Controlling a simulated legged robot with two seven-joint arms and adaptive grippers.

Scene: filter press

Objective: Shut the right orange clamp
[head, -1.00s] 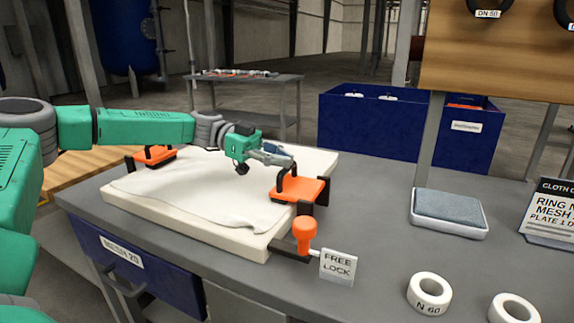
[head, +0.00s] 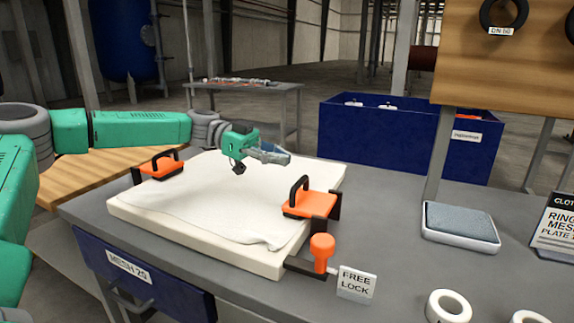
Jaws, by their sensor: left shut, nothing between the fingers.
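The right orange clamp (head: 312,205) lies level at the right edge of the white cloth-covered plate (head: 190,238), with its black handle upright. The left orange clamp (head: 160,169) sits at the plate's far left corner, also with a black handle. My left gripper (head: 284,159) is shut and empty. It appears above the plate's far part, behind and left of the right clamp's handle, with a visible gap between them. My right gripper is not in view.
An orange knob (head: 322,246) and a FREE LOCK sign (head: 356,283) stand at the plate's near right corner. A grey sponge in a white tray (head: 460,237) and white rings (head: 448,307) are to the right. A blue bin (head: 400,150) stands behind the table.

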